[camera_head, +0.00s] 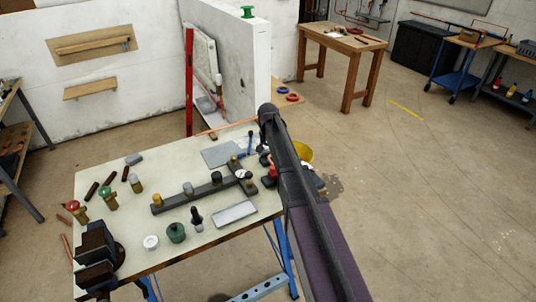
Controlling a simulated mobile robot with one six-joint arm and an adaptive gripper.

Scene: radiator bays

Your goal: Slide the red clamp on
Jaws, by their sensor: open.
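A small red part (272,171), which may be the red clamp, shows at the right side of the pale workbench (222,141), close against my dark arm. It is too small and too covered to tell its shape. A dark bar assembly with a side branch (215,187) lies on the bench just left of it, with brass and grey fittings along it. My arm crosses in front of the bench's right end. My gripper's fingers cannot be made out behind it.
A grey tray (234,214), a green knobbed piece (176,233), a white ring (151,242) and red- and green-topped valves (109,197) stand on the bench. A dark vise (98,257) is at its front left corner. A yellow bucket (303,152) is beyond my arm. Open floor lies right.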

